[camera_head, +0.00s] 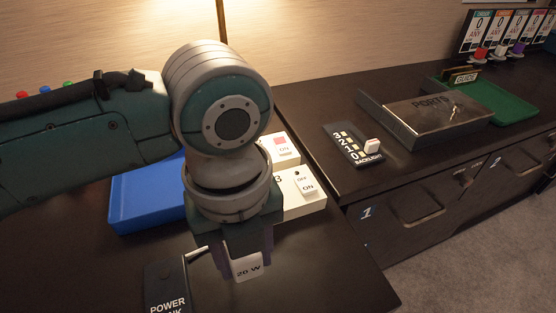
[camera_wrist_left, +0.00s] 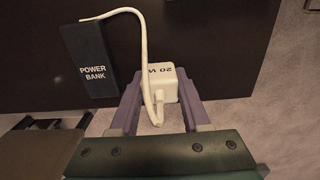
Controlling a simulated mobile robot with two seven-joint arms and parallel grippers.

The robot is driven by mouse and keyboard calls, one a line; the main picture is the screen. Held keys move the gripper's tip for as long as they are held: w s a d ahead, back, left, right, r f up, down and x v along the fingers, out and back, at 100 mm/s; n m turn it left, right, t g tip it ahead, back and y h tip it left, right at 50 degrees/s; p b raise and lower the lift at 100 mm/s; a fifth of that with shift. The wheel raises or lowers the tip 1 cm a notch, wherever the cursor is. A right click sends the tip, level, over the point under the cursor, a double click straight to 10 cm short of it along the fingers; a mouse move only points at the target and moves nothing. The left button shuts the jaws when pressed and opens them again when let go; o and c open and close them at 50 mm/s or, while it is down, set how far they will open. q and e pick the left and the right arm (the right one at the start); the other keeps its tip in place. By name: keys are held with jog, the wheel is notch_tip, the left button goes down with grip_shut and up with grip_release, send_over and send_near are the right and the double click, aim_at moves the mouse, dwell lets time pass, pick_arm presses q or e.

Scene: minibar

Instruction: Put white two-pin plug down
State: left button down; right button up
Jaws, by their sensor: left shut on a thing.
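The white plug (camera_head: 247,268), marked "20 W", is held between the fingers of my left gripper (camera_head: 240,262). In the left wrist view the plug (camera_wrist_left: 162,85) sits between the two purple fingers (camera_wrist_left: 160,94), close to the dark counter's front edge. Its pins are not visible, and I cannot tell whether it touches the counter. A white cable (camera_wrist_left: 143,50) loops by the plug and reaches the black power bank (camera_wrist_left: 85,60). The power bank also shows in the head view (camera_head: 166,288), left of the gripper. My right gripper is not in view.
A blue tray (camera_head: 140,200) lies behind my left arm. White switch boxes (camera_head: 304,200) with ON/OFF labels stand right behind the gripper. Further right are a backlight slider panel (camera_head: 345,145), a "PORTS" box (camera_head: 430,112) and a green tray (camera_head: 510,108). Bare counter (camera_head: 330,265) lies right of the gripper.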

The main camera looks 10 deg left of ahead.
pick_arm(q)
jog(key=shift+f, duration=1.3)
jog(key=shift+f+b, duration=0.1)
jog(key=shift+b, duration=0.2)
